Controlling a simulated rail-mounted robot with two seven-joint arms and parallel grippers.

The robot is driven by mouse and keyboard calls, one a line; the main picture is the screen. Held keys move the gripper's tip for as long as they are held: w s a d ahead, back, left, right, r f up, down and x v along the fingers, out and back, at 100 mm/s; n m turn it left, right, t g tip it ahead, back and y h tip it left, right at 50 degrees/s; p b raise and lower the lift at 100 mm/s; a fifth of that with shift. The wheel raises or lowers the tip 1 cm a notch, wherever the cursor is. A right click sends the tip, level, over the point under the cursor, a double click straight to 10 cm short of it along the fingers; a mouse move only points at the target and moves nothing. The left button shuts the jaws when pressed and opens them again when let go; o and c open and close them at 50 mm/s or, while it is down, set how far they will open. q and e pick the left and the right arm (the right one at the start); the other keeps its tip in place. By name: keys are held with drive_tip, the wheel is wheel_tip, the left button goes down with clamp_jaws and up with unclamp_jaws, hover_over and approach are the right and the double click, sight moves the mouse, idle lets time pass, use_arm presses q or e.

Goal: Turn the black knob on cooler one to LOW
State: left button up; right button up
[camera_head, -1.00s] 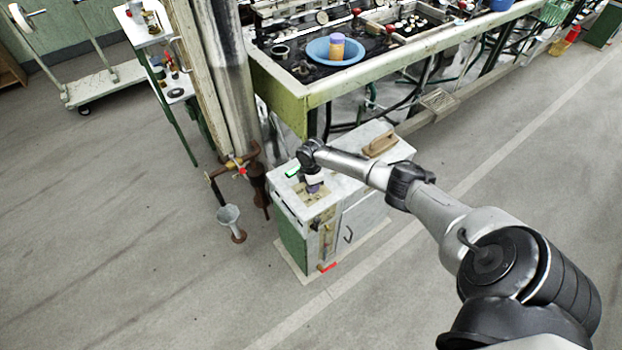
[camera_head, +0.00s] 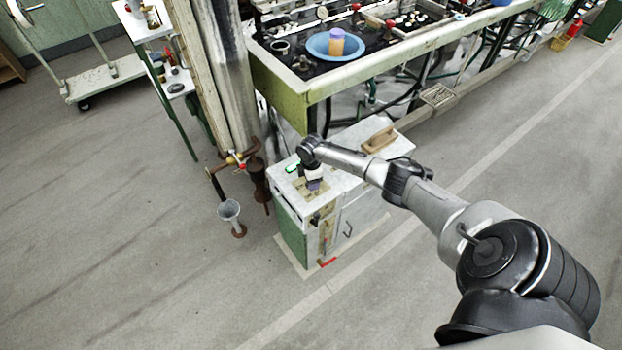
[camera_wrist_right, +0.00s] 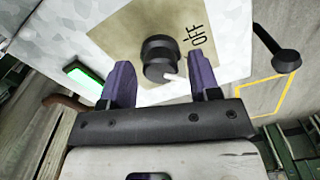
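Cooler one appears to be the pale cabinet (camera_head: 345,185) with a green side in the head view; no number is readable on it. In the right wrist view, the black knob (camera_wrist_right: 158,52) sits on a beige plate (camera_wrist_right: 130,32) marked OFF. A white mark shows at the knob's lower right edge, away from the word OFF. My right gripper (camera_wrist_right: 160,68) is open, with one purple finger on each side of the knob and gaps between. It also shows over the cabinet top in the head view (camera_head: 314,186), where it hides the knob. My left gripper is not in view.
A lit green display (camera_wrist_right: 85,82) is beside the plate. A black handle-like part (camera_wrist_right: 287,60) sticks out at right. A brown wooden block (camera_head: 379,140) lies on the cabinet top. A pipe with a funnel (camera_head: 229,211) stands left, and the long basin bench (camera_head: 310,95) behind.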

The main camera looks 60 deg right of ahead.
drive_tip(key=shift+o, duration=0.2)
drive_tip(key=shift+r+p, duration=0.3)
drive_tip(key=shift+r, duration=0.25)
wheel_tip(320, 180, up, 13)
drive_tip(key=p, duration=0.3)
drive_tip(key=shift+f+p, duration=0.15)
drive_tip(key=shift+p, duration=0.25)
